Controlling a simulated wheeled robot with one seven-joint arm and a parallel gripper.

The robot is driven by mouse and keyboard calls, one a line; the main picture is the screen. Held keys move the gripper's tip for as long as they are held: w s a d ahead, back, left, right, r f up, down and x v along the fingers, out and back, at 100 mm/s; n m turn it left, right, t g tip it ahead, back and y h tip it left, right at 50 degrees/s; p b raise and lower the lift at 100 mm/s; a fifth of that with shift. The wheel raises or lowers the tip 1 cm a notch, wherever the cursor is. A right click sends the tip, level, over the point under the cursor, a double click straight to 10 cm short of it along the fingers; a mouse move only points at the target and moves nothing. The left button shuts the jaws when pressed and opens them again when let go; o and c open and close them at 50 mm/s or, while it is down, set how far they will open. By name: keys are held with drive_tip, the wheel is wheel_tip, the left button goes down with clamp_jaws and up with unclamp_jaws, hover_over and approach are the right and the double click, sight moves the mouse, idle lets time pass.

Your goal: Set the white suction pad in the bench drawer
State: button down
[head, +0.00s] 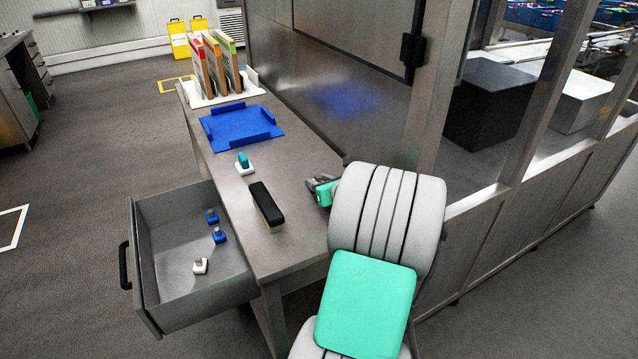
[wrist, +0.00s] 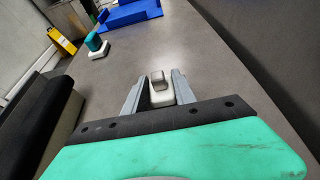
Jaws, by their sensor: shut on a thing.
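My gripper (wrist: 158,95) is shut on a white suction pad (wrist: 161,97) with a grey top, seen between the two fingers in the wrist view. In the head view my gripper (head: 316,184) is over the right side of the bench, and the held pad cannot be made out. How far the pad is above the bench top is unclear. The bench drawer (head: 143,262) stands open at the left front of the bench, left of my gripper. Two blue pads (head: 219,235) and another white pad (head: 200,266) lie inside it.
On the bench (head: 290,240) are a black-topped block (head: 265,203), a teal-topped white piece (head: 244,163), a blue tray (head: 235,137) and a white rack (head: 215,98) with upright boxes. A metal wall (head: 340,110) runs behind the bench. The drawer's front has free floor.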

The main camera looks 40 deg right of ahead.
drive_tip(key=shift+f, duration=0.15)
drive_tip(key=c, duration=1)
unclamp_jaws()
